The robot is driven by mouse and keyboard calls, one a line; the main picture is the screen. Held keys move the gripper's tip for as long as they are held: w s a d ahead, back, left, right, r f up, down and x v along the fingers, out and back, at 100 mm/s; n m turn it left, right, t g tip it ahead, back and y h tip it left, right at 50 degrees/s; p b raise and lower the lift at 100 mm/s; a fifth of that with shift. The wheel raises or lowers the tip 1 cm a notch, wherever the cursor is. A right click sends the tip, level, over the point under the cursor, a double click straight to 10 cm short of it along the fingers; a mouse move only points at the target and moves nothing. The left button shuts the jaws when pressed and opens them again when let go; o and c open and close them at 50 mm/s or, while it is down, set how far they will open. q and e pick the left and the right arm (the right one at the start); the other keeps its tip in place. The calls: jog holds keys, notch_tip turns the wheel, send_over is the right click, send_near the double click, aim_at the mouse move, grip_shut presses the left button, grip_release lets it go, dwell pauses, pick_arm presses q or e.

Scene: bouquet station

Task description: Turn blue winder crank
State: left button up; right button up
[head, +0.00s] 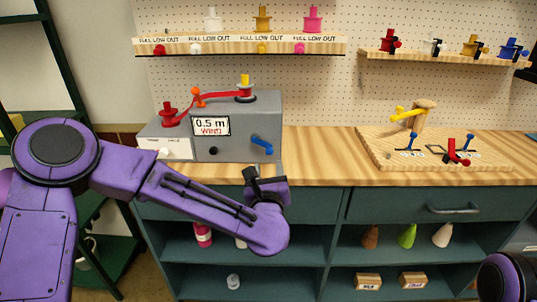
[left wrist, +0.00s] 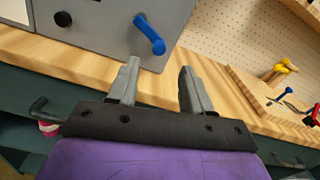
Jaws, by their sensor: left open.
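The blue winder crank (head: 262,145) sticks out of the front of the grey winder box (head: 268,109), at its lower right. It slants down to the right, and it also shows in the left wrist view (left wrist: 149,34). The box has a display (head: 211,126) reading "0.5 m WIND". My left gripper (head: 264,174) is open and empty, in front of and below the crank, near the counter's front edge. In the left wrist view its two grey fingers (left wrist: 158,88) stand apart, and the crank lies beyond them, not touched. My right gripper is not in view.
Red ribbon (head: 207,99) runs across the box top from a red spool (head: 168,114) to a spool with a yellow top (head: 245,88). A wooden board (head: 375,150) with small tools lies on the counter to the right. The counter (head: 315,160) between is clear.

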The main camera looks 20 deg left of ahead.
aim_at(269, 152)
pick_arm(q)
jog(key=p+x, duration=0.1)
jog(key=x, duration=0.6)
jog(key=shift+w+a+f+p, duration=0.1)
jog(key=shift+w+p, duration=0.05)
jog(key=shift+p, duration=0.25)
jog(key=shift+w+a+f, duration=0.1)
jog(key=shift+w, duration=0.45)
grip_shut()
